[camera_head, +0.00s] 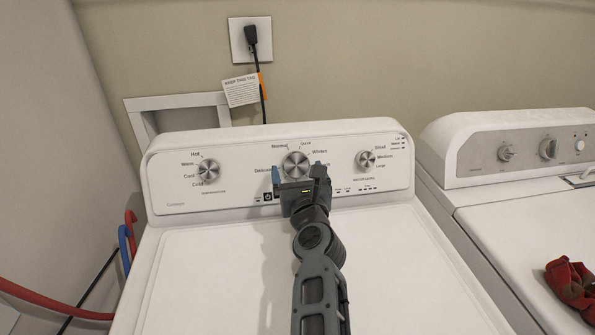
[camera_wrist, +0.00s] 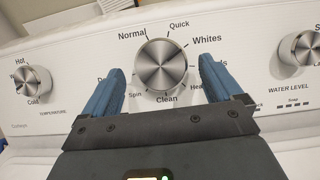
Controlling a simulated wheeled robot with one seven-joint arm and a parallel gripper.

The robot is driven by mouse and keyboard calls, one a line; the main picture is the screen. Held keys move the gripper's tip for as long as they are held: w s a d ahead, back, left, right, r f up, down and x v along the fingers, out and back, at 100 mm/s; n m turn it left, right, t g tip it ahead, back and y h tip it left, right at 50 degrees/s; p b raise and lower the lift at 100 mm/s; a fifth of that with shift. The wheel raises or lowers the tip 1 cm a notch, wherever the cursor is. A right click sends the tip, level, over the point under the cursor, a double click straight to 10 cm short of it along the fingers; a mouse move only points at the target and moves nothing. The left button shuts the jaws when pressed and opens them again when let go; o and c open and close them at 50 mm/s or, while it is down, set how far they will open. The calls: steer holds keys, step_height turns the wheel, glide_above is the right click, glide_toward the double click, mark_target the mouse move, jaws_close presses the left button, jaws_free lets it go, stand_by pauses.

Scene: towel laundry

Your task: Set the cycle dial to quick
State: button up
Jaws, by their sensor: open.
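The cycle dial (camera_head: 296,165) is a round silver knob in the middle of the washer's back panel. In the wrist view the dial (camera_wrist: 161,63) shows large, with labels around it: Normal at upper left, Quick (camera_wrist: 179,25) just right of the top, Whites at right, Clean below. Which label it points to is too hard to tell. My gripper (camera_wrist: 160,85) is open, its two blue fingers on either side of the dial's lower part, apart from it in the picture. In the head view my gripper (camera_head: 299,175) covers the labels below the dial.
A temperature dial (camera_head: 208,170) is on the left of the panel and a water level dial (camera_head: 366,159) on the right. The washer lid (camera_head: 200,270) is bare. A second machine (camera_head: 470,190) stands at right with a red cloth (camera_head: 570,283) on it.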

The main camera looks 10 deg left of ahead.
steer(key=shift+w, duration=0.45)
steer(key=c, duration=1)
steer(key=shift+c, duration=0.2)
steer(key=shift+n, duration=0.5)
steer(key=n, duration=0.1)
steer(key=n+y, duration=0.1)
steer(key=shift+d+n+g+b, duration=0.2)
steer(key=shift+n+g+b, duration=0.1)
steer(key=shift+w+r+n+g+y, duration=0.1)
steer(key=shift+n+g+y, duration=0.6)
steer(key=shift+n, duration=0.95)
steer(key=shift+w+r+n+g+y, duration=0.1)
steer(key=shift+n+g+y, duration=0.55)
steer(key=shift+n, duration=1)
